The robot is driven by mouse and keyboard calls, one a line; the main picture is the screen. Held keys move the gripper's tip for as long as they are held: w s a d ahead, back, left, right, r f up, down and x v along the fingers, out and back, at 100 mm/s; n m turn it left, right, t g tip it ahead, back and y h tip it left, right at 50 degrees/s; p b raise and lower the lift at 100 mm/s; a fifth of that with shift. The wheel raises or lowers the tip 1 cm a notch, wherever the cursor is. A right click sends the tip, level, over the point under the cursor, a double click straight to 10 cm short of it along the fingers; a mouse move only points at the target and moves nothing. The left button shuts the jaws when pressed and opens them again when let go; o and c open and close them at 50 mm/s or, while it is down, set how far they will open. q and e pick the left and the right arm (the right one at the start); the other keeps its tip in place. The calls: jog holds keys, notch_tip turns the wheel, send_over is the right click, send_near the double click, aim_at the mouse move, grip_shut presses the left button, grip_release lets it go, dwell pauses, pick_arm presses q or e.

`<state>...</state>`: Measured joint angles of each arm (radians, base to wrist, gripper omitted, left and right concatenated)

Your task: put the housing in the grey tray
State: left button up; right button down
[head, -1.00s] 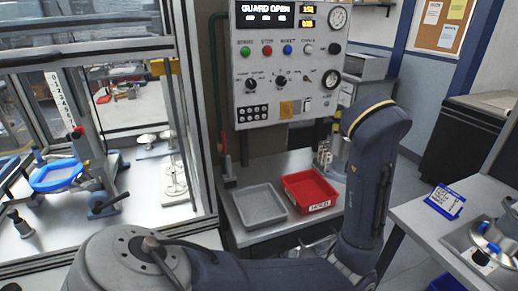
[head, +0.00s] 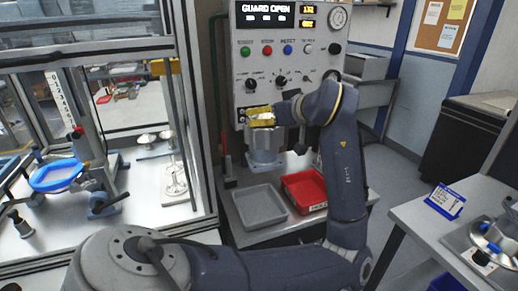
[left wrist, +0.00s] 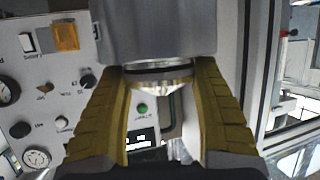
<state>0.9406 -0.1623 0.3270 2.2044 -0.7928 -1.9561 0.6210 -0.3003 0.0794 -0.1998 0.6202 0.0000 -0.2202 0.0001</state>
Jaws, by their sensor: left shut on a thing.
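The housing (head: 265,146) is a grey metal body with a wider lower part, upright in front of the control panel in the head view. My left gripper (head: 259,117) has yellow fingers shut on its upper end. In the left wrist view, the fingers (left wrist: 161,78) close on both sides of the shiny round end, and the housing's grey body (left wrist: 160,35) fills the top centre. The grey tray (head: 260,206) lies empty on the bench, nearer than the housing in the head view. My right gripper is not in view.
A red tray (head: 307,191) with a label sits right of the grey tray, partly behind my left arm. The control panel (head: 285,60) stands close behind the housing. A glazed frame (head: 200,130) borders the bench on the left.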

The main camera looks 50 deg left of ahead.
pick_arm(q)
jog(key=shift+s+a+f+n+g, duration=0.3)
jog(key=shift+s+g, duration=0.1)
jog(key=shift+s, duration=0.1)
jog(key=shift+s+f, duration=0.15)
jog(key=shift+f, duration=0.2)
notch_tip(320, 180, down, 19)
dwell(0.4)
jog(key=shift+f, duration=0.15)
jog(key=o, duration=1.6)
jog(key=shift+v, duration=2.8)
